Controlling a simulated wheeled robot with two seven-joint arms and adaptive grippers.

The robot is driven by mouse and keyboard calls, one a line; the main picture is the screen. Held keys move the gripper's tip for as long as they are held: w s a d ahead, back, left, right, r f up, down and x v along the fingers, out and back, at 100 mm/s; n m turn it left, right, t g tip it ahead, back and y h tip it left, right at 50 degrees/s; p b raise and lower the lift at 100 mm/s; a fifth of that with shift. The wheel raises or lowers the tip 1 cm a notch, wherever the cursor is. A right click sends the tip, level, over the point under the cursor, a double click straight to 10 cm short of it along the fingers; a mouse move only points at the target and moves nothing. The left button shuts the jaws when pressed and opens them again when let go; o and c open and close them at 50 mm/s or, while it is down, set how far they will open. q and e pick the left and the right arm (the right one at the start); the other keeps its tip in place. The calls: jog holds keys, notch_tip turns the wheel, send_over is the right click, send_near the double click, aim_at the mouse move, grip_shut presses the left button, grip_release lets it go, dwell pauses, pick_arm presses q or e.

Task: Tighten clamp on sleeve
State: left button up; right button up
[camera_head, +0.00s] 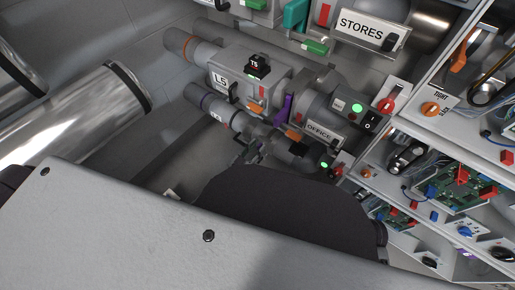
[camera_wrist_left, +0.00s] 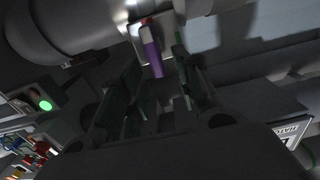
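A purple lever (camera_head: 284,107), which looks like the clamp handle, stands on the grey pipework between the L5 box and the OFFICE unit. In the left wrist view the purple lever (camera_wrist_left: 152,52) has a red and white end and lies ahead, between the lines of my fingers. My left gripper (camera_head: 250,148) is mostly hidden behind my dark arm link in the head view, just below the lever. In the wrist view my left gripper (camera_wrist_left: 158,88) has its fingers apart; I cannot tell whether they touch the lever. The sleeve is not clearly distinguishable. My right gripper is out of view.
The L5 box (camera_head: 247,75) and the OFFICE unit (camera_head: 335,108) with its green light stand close around the lever. An orange lever (camera_head: 293,133) sits just below it. Shelves with knobs and circuit boards (camera_head: 460,185) are at right. Large metal pipes (camera_head: 90,115) are at left.

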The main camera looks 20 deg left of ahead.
pick_arm(q)
jog(key=shift+w+d, duration=0.15)
jog(key=shift+w, duration=0.35)
grip_shut()
